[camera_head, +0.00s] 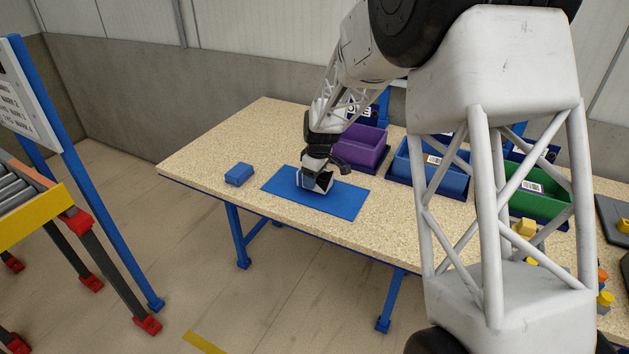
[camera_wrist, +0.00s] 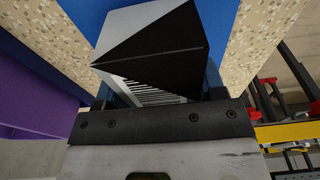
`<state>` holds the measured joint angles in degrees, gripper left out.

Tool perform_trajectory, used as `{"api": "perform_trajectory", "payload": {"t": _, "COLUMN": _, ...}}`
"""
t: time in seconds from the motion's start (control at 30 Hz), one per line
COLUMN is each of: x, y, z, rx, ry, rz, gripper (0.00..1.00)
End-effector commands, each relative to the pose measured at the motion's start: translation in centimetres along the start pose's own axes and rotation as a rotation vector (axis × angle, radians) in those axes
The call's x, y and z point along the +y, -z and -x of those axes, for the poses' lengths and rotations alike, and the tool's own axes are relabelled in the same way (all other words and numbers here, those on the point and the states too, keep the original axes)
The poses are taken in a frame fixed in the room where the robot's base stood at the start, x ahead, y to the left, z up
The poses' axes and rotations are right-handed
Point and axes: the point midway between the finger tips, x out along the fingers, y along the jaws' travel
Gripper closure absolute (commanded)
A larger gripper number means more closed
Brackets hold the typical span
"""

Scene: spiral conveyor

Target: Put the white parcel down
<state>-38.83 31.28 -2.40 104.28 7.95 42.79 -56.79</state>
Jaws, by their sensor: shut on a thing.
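The white parcel (camera_wrist: 135,20) is between the fingers of my gripper in the wrist view, with dark shadow over part of it and a barcode label on the side toward the palm. In the head view my gripper (camera_head: 318,180) is shut on the parcel (camera_head: 307,180), just over or on the blue mat (camera_head: 345,200). I cannot tell whether the parcel touches the mat. The mat lies flat on the speckled table and also shows in the wrist view (camera_wrist: 215,20).
A blue block (camera_head: 239,174) lies on the table left of the mat. A purple bin (camera_head: 362,146), a blue bin (camera_head: 440,177) and a green bin (camera_head: 540,203) stand behind and right. A roller conveyor (camera_head: 20,188) is at the far left. The table's front-left area is clear.

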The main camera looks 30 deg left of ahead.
Motion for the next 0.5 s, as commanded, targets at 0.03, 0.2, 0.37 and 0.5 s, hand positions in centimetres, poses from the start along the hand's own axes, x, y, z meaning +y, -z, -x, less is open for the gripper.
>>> {"api": "perform_trajectory", "payload": {"t": 0.03, "x": 0.0, "y": 0.0, "z": -0.5, "rx": 0.0, "ry": 0.0, "rz": 0.0, "gripper": 0.64}}
{"api": "perform_trajectory", "payload": {"t": 0.2, "x": 0.0, "y": -0.2, "z": -1.4, "rx": 0.0, "ry": 0.0, "rz": 0.0, "gripper": 0.64}}
{"api": "perform_trajectory", "payload": {"t": 0.37, "x": 0.0, "y": -0.2, "z": -1.5, "rx": 0.001, "ry": -0.001, "rz": 0.0, "gripper": 0.64}}
{"api": "perform_trajectory", "payload": {"t": 0.5, "x": 0.0, "y": -0.2, "z": -1.5, "rx": 0.0, "ry": -0.001, "rz": 0.0, "gripper": 0.64}}
